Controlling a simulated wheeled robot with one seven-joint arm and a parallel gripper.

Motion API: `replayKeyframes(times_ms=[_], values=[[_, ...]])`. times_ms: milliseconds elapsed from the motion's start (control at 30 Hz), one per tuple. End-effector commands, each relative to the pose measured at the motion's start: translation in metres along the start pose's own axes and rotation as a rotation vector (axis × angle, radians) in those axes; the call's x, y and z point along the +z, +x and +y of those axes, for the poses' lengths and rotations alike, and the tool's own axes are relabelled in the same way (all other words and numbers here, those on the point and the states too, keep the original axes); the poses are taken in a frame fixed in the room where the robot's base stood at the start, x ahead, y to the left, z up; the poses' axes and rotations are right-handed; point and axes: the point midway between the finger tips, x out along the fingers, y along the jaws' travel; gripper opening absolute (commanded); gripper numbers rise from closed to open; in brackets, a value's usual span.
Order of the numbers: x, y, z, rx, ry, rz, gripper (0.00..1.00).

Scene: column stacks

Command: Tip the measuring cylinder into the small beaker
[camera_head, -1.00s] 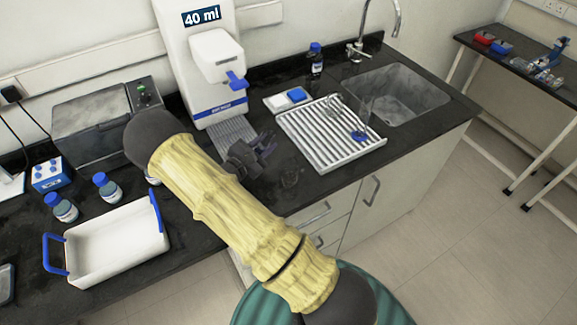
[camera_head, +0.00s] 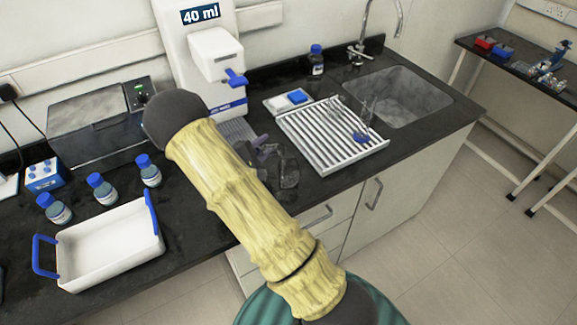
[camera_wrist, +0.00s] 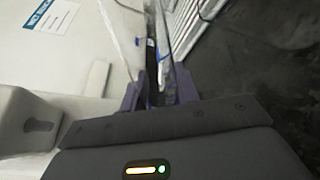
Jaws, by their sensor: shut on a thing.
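My gripper (camera_head: 264,151) is low over the counter in front of the dispenser, partly hidden by my forearm. In the wrist view, its purple fingers (camera_wrist: 158,92) are shut on a clear vessel (camera_wrist: 150,55), which I take to be the measuring cylinder. Its tilt and contents are hard to read. Clear glass, which seems to include the small beaker (camera_head: 289,179), stands on the counter just right of my fingers. The held glass and the beaker overlap in the head view, so I cannot tell whether they touch.
A white ribbed rack (camera_head: 318,150) right of my gripper holds clear glassware with a blue part (camera_head: 361,137). The dispenser (camera_head: 215,55) reading 40 ml stands behind. A white tray (camera_head: 105,250) and several blue-capped bottles (camera_head: 103,190) are left. A sink (camera_head: 400,97) lies beyond the rack.

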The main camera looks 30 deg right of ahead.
Motion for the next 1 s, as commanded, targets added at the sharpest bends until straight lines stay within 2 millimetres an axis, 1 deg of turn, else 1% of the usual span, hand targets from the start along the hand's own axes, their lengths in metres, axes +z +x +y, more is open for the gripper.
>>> replayKeyframes(times_ms=[33,400,500,1000], values=[[0.001,0.0,0.002,-0.001,0.028,0.003,0.01],[-0.004,-0.001,0.0,0.0,0.18,0.024,0.01],[0.0,-0.001,0.004,0.001,0.208,0.029,0.01],[0.007,-0.002,0.008,0.001,0.3,0.041,0.01]])
